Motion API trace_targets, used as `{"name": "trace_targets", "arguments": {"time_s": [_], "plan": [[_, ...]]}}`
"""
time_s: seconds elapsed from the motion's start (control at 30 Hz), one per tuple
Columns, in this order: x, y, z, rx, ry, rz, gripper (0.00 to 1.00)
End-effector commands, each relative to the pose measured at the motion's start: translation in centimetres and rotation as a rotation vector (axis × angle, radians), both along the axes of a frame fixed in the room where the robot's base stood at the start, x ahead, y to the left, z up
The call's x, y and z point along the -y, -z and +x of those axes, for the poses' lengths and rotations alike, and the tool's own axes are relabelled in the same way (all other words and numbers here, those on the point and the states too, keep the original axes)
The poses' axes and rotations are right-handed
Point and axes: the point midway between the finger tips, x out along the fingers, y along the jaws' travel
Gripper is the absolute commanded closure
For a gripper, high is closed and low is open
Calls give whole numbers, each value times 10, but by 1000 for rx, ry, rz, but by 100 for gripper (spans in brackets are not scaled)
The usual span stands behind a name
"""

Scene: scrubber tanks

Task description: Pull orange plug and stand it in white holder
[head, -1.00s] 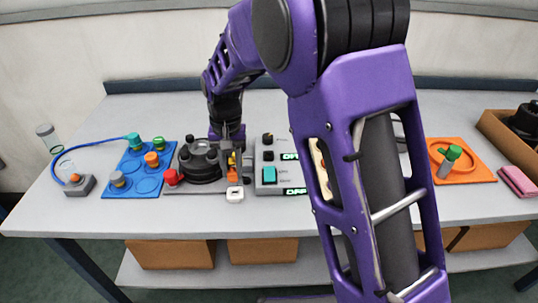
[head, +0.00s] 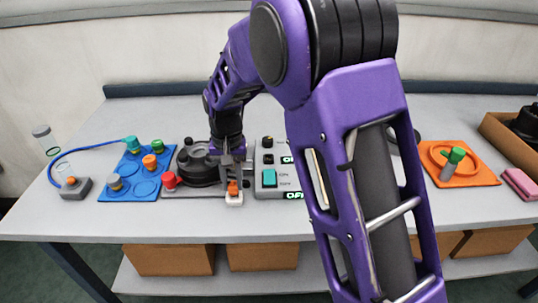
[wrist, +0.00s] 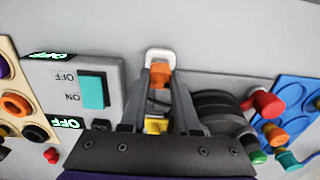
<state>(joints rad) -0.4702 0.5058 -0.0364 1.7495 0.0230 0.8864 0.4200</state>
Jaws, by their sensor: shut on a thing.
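The orange plug (head: 233,187) is between the fingertips of my gripper (head: 234,181), at the front edge of the grey base. The white holder (head: 235,200) is just in front of and below it, near the table's front edge. In the wrist view, my gripper (wrist: 160,82) is shut on the orange plug (wrist: 160,75), which overlaps the near part of the white holder (wrist: 158,54). I cannot tell whether the plug is inside the holder or just above it. A yellow part (wrist: 155,126) shows between the fingers, lower down.
A grey switch box (head: 278,175) with a teal rocker stands close on the right. A black round tank part (head: 197,165) and a red knob (head: 169,180) are close on the left. A blue board (head: 140,187) lies further left, an orange board (head: 483,176) far right.

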Motion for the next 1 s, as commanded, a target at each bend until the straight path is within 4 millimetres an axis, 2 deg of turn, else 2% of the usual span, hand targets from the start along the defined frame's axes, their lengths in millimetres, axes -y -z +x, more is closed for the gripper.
{"name": "trace_targets", "arguments": {"time_s": [0.37, 1.0], "plan": [[0, 1, 0, 0, 0, 0, 100], [0, 22, 0, 0, 0, 0, 100]]}}
